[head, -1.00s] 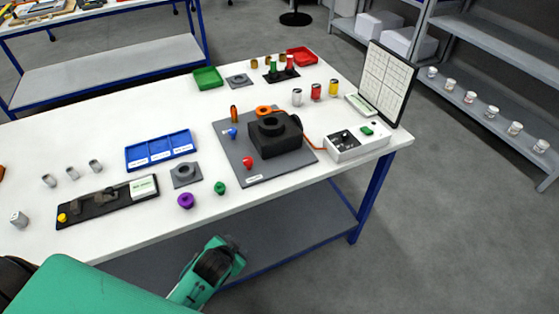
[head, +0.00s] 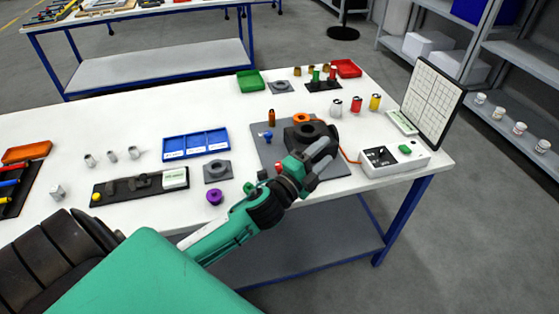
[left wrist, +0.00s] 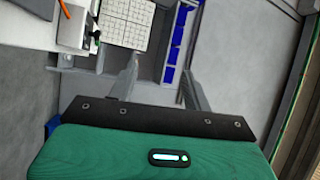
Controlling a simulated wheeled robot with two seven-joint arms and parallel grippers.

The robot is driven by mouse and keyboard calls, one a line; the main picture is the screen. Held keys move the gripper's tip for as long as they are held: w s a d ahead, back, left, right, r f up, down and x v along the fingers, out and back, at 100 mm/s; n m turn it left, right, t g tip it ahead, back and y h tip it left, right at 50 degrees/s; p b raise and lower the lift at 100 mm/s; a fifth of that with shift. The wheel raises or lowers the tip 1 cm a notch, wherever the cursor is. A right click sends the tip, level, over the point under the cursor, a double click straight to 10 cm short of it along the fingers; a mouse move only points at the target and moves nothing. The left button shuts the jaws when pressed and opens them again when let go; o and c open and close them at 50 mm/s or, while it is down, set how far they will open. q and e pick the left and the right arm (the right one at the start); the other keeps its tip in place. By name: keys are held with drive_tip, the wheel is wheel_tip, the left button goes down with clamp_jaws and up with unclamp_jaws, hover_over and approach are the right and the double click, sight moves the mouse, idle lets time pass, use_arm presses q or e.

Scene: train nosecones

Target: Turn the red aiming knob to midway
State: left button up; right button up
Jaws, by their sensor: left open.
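The red knob (head: 278,167) shows only as a small patch in the head view, on the dark grey plate (head: 262,155). My left arm hides most of it, so its angle cannot be told. A black block (head: 302,130) stands on the plate, partly covered by my gripper. My left gripper (head: 326,161) is over the right front part of the plate, open, with nothing between its fingers. Its fingertips are beyond the knob, toward the control box. The left wrist view shows both fingers (left wrist: 163,78) spread apart. My right gripper is not in view.
A blue knob (head: 266,135) and an orange ring (head: 301,118) are near the black block. A white control box (head: 394,158) and an upright grid board (head: 433,93) stand to the right. A purple knob (head: 214,197) and blue tray (head: 196,145) lie left.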

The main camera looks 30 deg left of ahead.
use_arm(q)
wheel_tip(320, 180, up, 4)
drive_tip(key=w+d+m+h, duration=0.2)
drive_tip(key=d+m+h, duration=0.1)
drive_tip(key=m+h, duration=0.5)
drive_tip(key=m+g+y, duration=0.8)
drive_tip(key=m+g, duration=1.1)
drive_tip(key=m, duration=0.8)
approach(278, 163)
drive_tip(key=p+x, duration=0.1)
drive_tip(key=x, duration=0.1)
drive_tip(key=p+x, duration=0.1)
drive_tip(key=x, duration=0.2)
drive_tip(key=p+x, duration=0.1)
drive_tip(key=x, duration=0.1)
drive_tip(key=shift+d+f, duration=0.25)
drive_tip(key=shift+d, duration=0.2)
drive_tip(key=shift+d+f+p, duration=0.2)
drive_tip(key=shift+f+p, duration=0.15)
drive_tip(key=shift+f, duration=0.2)
drive_tip(key=shift+n, duration=0.3)
drive_tip(key=c, duration=1)
